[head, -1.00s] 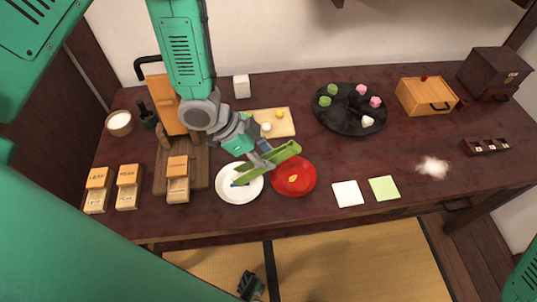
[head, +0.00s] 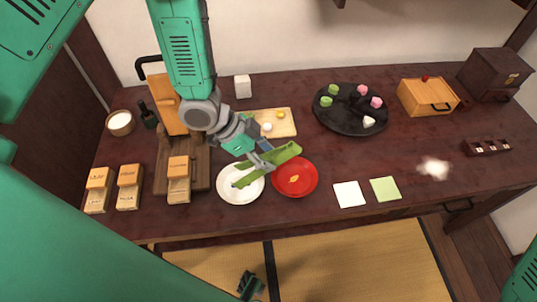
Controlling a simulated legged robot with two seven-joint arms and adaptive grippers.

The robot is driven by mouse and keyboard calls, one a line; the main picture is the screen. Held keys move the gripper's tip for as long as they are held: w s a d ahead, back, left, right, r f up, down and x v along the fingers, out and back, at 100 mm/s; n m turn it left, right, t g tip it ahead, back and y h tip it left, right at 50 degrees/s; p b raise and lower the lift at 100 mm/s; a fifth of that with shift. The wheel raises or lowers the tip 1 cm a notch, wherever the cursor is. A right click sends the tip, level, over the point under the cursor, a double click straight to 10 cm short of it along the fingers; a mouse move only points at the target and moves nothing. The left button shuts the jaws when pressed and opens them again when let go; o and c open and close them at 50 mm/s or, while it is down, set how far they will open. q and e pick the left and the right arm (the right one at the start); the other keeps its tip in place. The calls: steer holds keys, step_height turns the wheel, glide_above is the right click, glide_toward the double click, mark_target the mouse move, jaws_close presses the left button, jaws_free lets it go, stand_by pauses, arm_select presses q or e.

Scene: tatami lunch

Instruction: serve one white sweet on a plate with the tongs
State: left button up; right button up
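Green tongs (head: 284,152) lie slantwise across my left gripper (head: 262,161), which is shut on them. Their lower left end is over the white plate (head: 228,195); their upper right end is above the far edge of the red plate (head: 310,184). Whether they touch the white plate is unclear. A white sweet (head: 368,121) sits on the round black platter (head: 350,109) with green and pink sweets. A small white ball (head: 267,126) lies on a light wooden board (head: 288,128).
Wooden boxes (head: 129,188) stand at the left of the dark table. A white card (head: 349,194) and a green card (head: 385,189) lie right of the red plate. An orange box (head: 427,97) is at the back right. A white fuzzy patch (head: 433,168) lies front right.

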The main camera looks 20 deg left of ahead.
step_height(320, 180, up, 10)
steer(key=p, duration=0.9)
steer(key=shift+f, duration=0.15)
